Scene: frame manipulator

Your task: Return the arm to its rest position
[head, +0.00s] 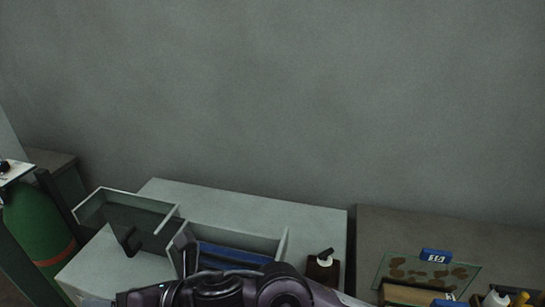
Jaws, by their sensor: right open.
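My right arm (225,290) lies across the bottom edge of the head view, dark and jointed, coming in from the right. My right gripper (157,243) is open, with its two dark fingers spread apart over the pale table, in front of the grey open bin. Nothing shows between the fingers. The bottom of the arm is cut off by the picture edge. My left gripper and left arm are not in view.
A glass panel (395,262) and blue boxes (436,255) are farther right. A green cylinder (33,225) stands left.

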